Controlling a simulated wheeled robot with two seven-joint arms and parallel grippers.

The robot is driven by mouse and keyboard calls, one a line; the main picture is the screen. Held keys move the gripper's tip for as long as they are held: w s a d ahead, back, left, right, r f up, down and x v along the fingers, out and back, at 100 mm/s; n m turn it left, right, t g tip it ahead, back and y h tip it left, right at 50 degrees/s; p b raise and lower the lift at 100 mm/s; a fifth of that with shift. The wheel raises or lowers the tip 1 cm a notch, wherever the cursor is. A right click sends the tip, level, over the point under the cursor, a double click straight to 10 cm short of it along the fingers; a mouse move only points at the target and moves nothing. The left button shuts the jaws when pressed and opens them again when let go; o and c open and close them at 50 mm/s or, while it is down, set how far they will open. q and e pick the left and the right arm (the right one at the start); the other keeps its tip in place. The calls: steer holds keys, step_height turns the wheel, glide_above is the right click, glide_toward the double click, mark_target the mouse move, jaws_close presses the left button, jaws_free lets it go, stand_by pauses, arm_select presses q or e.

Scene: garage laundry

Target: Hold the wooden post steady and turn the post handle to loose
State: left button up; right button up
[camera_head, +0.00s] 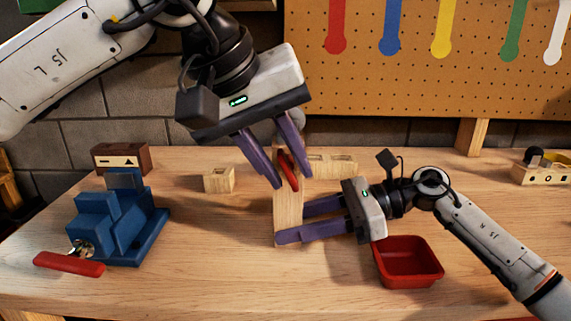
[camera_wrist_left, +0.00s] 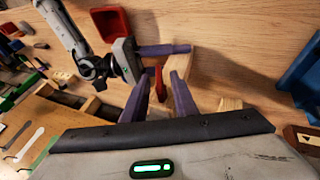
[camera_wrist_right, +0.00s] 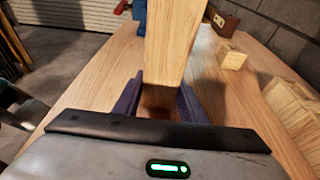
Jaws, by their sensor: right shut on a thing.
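The wooden post (camera_head: 287,222) stands upright on the workbench in the head view; it also fills the middle of the right wrist view (camera_wrist_right: 174,45). A red post handle (camera_head: 286,168) is near its top, between my left gripper's fingers, and it also shows in the left wrist view (camera_wrist_left: 158,83). My left gripper (camera_head: 292,182) reaches down from above with its purple fingers apart on either side of the handle. I cannot tell whether either finger touches it. My right gripper (camera_head: 291,224) comes from the right and is shut on the post, low down.
A blue vise (camera_head: 115,225) with a red lever (camera_head: 68,264) stands at the left. A red tray (camera_head: 408,282) sits beside my right gripper. Wooden blocks (camera_head: 219,180) and a brown box (camera_head: 121,157) stand behind. The front middle of the bench (camera_head: 220,285) is clear.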

arm_select(q)
steer(key=shift+f, duration=0.1)
jaws_close()
steer(key=shift+h, duration=0.3)
steer(key=shift+a+f+n+h, duration=0.1)
steer(key=shift+n+h, duration=0.05)
steer(key=shift+h, duration=0.45)
steer(key=shift+a+f+n+h, duration=0.1)
steer(key=shift+n+h, duration=0.05)
steer(key=shift+h, duration=0.45)
steer(key=n+h, duration=0.1)
steer(key=h, duration=0.2)
steer(key=shift+f+t, duration=0.15)
steer(key=shift+t, duration=0.15)
steer(key=n+h, duration=0.1)
steer(key=h, duration=0.2)
steer(key=shift+f+t+h, duration=0.1)
steer(key=shift+t+h, duration=0.2)
steer(key=shift+t, duration=0.1)
steer(key=shift+s+n+t+h, duration=0.1)
steer(key=shift+n+t+h, duration=0.25)
steer(key=shift+h, duration=0.95)
